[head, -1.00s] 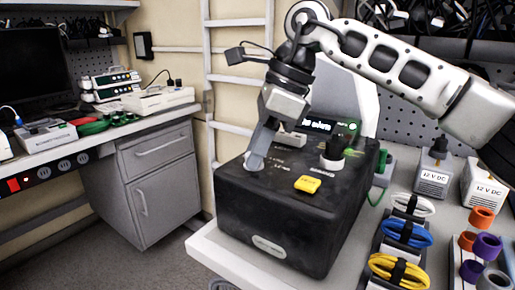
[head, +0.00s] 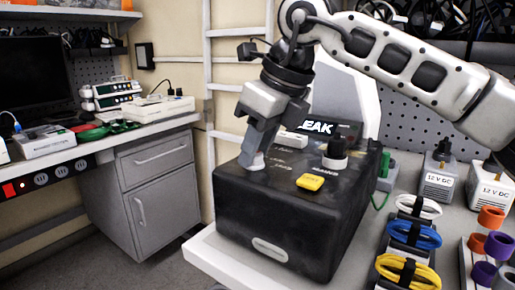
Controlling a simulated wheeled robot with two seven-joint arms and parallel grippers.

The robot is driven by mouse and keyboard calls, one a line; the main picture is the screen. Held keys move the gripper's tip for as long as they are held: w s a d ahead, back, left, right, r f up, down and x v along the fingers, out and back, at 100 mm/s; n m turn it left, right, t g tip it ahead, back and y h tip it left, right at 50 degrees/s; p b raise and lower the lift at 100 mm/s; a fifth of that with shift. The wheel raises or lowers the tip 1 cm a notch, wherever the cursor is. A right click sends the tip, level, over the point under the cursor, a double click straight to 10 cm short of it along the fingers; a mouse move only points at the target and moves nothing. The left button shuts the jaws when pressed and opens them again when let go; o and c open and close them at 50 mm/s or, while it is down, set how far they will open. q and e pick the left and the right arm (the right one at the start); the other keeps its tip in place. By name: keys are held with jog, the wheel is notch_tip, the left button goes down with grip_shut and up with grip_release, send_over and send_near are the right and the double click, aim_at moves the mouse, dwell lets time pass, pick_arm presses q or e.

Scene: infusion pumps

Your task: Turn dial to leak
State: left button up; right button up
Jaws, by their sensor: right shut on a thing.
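The black pump test box (head: 300,215) stands on the light bench, with a yellow button (head: 310,182) and a black knob (head: 335,155) on its top. Its display (head: 318,128) shows large white letters, of which "EAK" is readable; the start is hidden by my gripper. My right gripper (head: 254,155) points down over the box's left top side and is shut on the grey dial (head: 253,162), which is mostly covered by the fingers. My left gripper is not in view.
Coiled white, blue and yellow cables (head: 408,240) sit in a rack to the box's right. A desk with instruments is at the left.

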dwell(0.4)
jog(key=o, duration=1)
jog(key=p+v, duration=0.2)
jog(key=v, duration=1.4)
jog(key=shift+a, duration=0.15)
